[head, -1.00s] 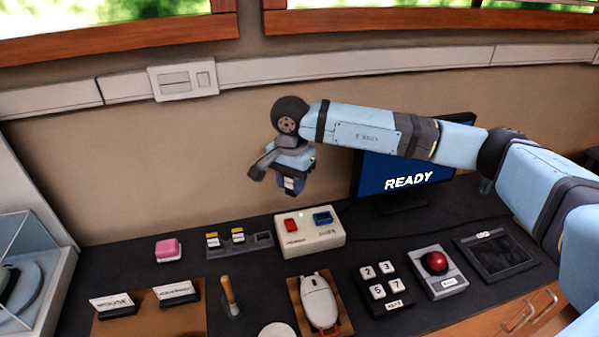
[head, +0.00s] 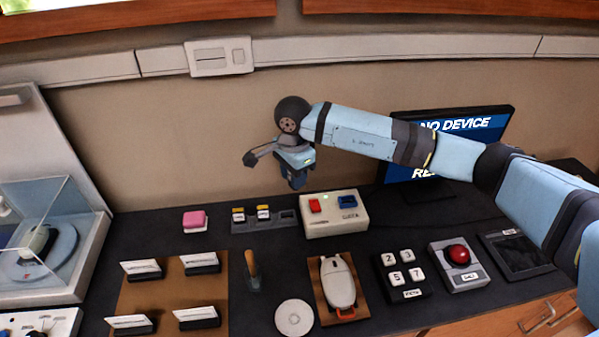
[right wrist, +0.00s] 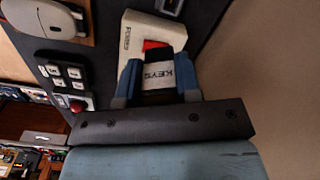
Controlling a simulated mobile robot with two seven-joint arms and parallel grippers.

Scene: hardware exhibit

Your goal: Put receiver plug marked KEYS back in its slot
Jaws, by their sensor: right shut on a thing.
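My right gripper (head: 297,183) is above the back of the desk, left of and above the white box. In the right wrist view its blue fingers (right wrist: 158,74) are shut on the plug marked KEYS (right wrist: 158,72), dark with a white label. In the head view the plug is not clearly distinguishable. The slot rack (head: 242,227) stands on the desk below and left of the gripper. It holds two yellow-topped plugs, and its right slot (head: 287,215) looks empty. My left gripper is not in view.
The white box (head: 335,227) with a red and a blue part is right of the rack. A pink block (head: 194,221) is left of it. A mouse (head: 338,282), keypad (head: 401,274) and red trackball (head: 459,255) stand in front. The monitor (head: 455,150) reads "NO DEVICE".

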